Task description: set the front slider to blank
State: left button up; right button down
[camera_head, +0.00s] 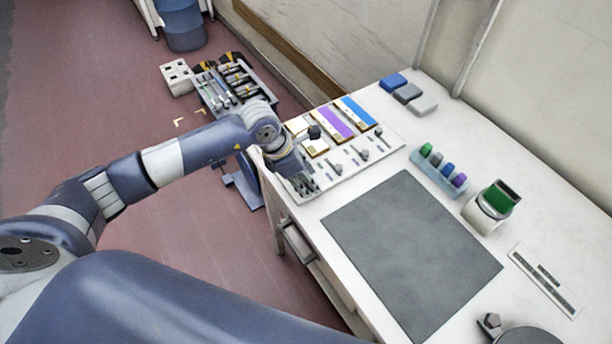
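A white slider panel (385,149) lies at the far left end of the white table. It carries a blue strip (356,112), a purple strip (334,122) and pale, gold-edged blocks near its left side. Small dark slider knobs (363,155) stand in a row along it. My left gripper (303,186) points down over the panel's near left corner. Its wrist and fingers hide that corner and whatever slider is there. I cannot tell whether its fingers are open, shut or touching a knob. The slider markings are too small to read. My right gripper is not in view.
A dark grey mat (410,255) covers the middle of the table. A rack of coloured pegs (438,172) and a white device with a green top (490,207) stand to the right. Coloured blocks (407,93) lie behind. A tool cart (238,85) stands beyond the table.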

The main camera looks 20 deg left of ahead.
pick_arm(q)
grip_shut()
jog(key=shift+w+a+f+b, duration=0.15)
jog(key=shift+w+a+b, duration=0.25)
jog(key=shift+b, duration=0.3)
jog(key=shift+w+a+b, duration=0.3)
jog(key=shift+a+b, duration=0.2)
grip_release()
jog(key=shift+r, duration=0.25)
jog(key=v, duration=1.1)
jog(key=shift+s+a+r, duration=0.2)
jog(key=shift+r, duration=0.15)
